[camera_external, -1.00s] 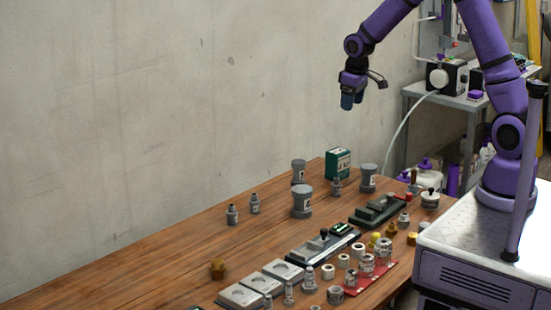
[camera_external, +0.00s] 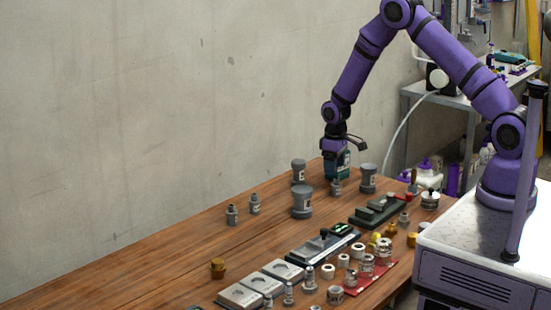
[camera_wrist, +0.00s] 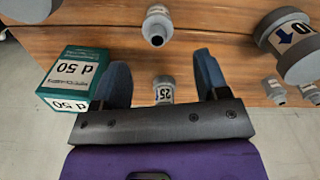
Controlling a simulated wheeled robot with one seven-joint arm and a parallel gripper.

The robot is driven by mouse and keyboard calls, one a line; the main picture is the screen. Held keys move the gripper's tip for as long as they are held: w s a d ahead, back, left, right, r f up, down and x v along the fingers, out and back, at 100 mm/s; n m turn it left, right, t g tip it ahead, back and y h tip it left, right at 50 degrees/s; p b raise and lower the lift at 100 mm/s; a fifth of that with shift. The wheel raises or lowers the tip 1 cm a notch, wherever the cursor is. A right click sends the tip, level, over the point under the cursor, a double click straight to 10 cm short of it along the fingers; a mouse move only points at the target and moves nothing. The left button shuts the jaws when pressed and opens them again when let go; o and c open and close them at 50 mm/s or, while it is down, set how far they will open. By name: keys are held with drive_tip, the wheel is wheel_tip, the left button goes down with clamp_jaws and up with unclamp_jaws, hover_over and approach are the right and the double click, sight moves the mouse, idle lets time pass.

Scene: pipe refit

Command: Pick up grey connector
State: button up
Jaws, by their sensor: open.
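Several grey connectors of different sizes stand on the wooden table. A small grey connector with a white "25" label shows in the wrist view (camera_wrist: 163,90), between my open fingers. It also stands in the external view (camera_external: 336,188), right under my gripper (camera_external: 337,177). My gripper, also in the wrist view (camera_wrist: 163,82), is open and points down, with one blue finger on each side of that connector. I cannot tell whether the fingers touch it. Another small grey connector (camera_wrist: 157,26) stands apart from the fingers. A large grey connector (camera_wrist: 292,48) with a blue arrow is at the right.
A green box (camera_wrist: 75,78) marked "d 50" stands close to the left finger. Larger grey connectors (camera_external: 302,203) (camera_external: 368,178) stand around my gripper. Trays, fixtures (camera_external: 323,246) and small fittings fill the front right of the table. The left stretch is mostly clear.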

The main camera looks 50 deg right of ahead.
sight(336, 178)
drive_tip(key=f, duration=0.7)
drive_tip(key=shift+s+d+f, duration=0.15)
drive_tip(key=shift+s+f, duration=0.05)
drive_tip(key=shift+s, duration=0.2)
drive_tip(key=shift+c, duration=0.5)
drive_tip(key=c, duration=0.9)
